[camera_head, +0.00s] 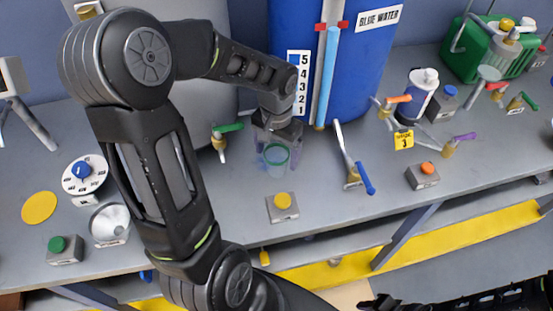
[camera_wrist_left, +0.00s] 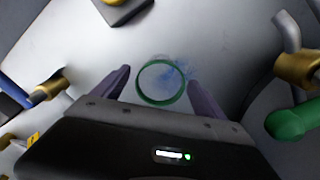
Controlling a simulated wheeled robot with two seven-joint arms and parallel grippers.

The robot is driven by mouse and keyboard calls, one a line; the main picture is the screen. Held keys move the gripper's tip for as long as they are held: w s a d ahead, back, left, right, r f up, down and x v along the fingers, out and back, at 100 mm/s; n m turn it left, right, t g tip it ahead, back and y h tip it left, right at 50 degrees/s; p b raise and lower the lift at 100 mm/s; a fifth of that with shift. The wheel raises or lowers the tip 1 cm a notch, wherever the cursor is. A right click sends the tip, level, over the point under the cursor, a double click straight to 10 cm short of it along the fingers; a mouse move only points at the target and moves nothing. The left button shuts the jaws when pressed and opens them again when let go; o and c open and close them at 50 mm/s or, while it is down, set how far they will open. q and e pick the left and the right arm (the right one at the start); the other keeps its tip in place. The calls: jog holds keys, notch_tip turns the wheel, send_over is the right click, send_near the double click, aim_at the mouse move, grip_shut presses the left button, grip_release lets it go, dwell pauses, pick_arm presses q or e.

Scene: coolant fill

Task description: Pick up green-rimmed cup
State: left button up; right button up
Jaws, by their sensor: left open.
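The clear cup with the green rim (camera_head: 277,155) stands on the grey bench in front of the blue tank. In the left wrist view its green rim (camera_wrist_left: 162,83) shows as a ring, with faint blue seen through it. My left gripper (camera_head: 276,148) reaches down over the cup from behind. Its two fingers (camera_wrist_left: 155,85) are open, one on each side of the cup, with a visible gap to the rim at the right. My right gripper does not clearly show; dark parts of mine lie at the lower right.
A green-handled tap (camera_head: 222,140) is left of the cup and a blue-handled lever (camera_head: 365,178) is right of it. A yellow-button box (camera_head: 283,207) sits in front. The blue water tank (camera_head: 385,60) stands behind.

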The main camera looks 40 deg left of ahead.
pick_arm(q)
notch_tip(320, 180, down, 4)
jog(key=shift+r, duration=0.25)
jog(key=shift+c, duration=0.5)
jog(key=c, duration=1.3)
